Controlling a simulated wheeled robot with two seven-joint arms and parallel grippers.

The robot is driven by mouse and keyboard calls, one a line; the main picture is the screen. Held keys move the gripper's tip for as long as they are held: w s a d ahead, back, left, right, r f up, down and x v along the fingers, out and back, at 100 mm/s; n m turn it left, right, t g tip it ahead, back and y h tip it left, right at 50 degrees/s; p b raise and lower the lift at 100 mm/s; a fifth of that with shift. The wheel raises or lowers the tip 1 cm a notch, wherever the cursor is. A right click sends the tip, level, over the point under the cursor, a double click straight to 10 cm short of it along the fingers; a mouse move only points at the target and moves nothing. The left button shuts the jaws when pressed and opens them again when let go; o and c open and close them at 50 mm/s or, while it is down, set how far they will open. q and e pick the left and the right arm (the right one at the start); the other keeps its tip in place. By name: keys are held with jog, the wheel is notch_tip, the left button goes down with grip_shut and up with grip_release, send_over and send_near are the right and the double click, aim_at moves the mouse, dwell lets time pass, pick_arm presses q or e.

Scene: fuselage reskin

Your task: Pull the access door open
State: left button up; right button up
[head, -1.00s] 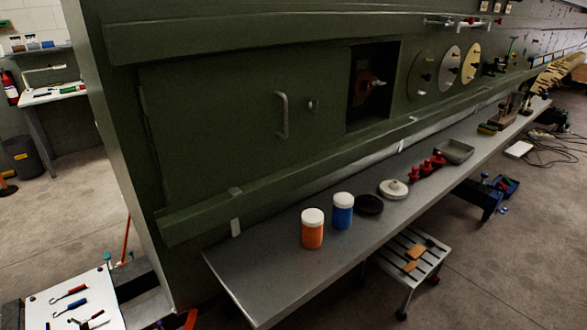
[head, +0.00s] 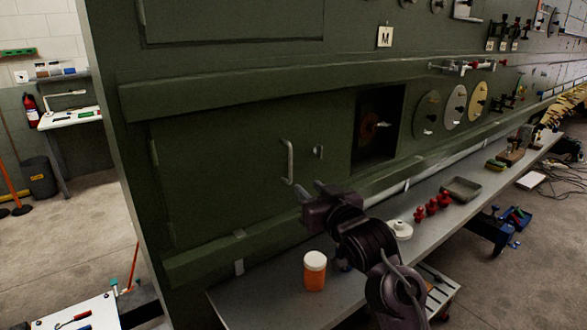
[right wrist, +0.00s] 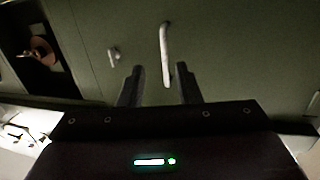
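The access door (head: 220,180) is a flat dark green panel in the green wall, and it looks shut. Its upright grey bar handle (head: 289,161) is on the door's right part, with a small latch knob (head: 319,151) to the right. My right gripper (head: 308,188) is just below the handle in the head view. In the right wrist view the two fingers (right wrist: 160,88) stand apart, and the handle (right wrist: 165,50) reaches down toward the space between them. I cannot tell whether the fingers touch it. My left gripper is not in view.
A grey shelf (head: 250,298) runs below the door. An orange jar with a white lid (head: 314,272) stands on it, with red items (head: 432,206) and a grey tray (head: 461,188) farther right. A dark square opening (head: 379,130) is right of the door.

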aim_at(291, 166)
jog(key=shift+t+y, duration=0.3)
jog(key=w+a+p, duration=0.1)
jog(key=w, duration=0.1)
jog(key=w+a+r, duration=0.1)
jog(key=w, duration=0.1)
jog(key=w+a+r+p, duration=0.1)
jog(key=w, duration=0.1)
jog(key=shift+w+a+p, duration=0.1)
jog(key=shift+a+p, duration=0.05)
jog(key=shift+p, duration=0.2)
jog(key=shift+w+a, duration=0.25)
jog(key=shift+w, duration=0.3)
jog(key=shift+c, duration=0.4)
grip_shut()
jog(key=shift+f, duration=0.1)
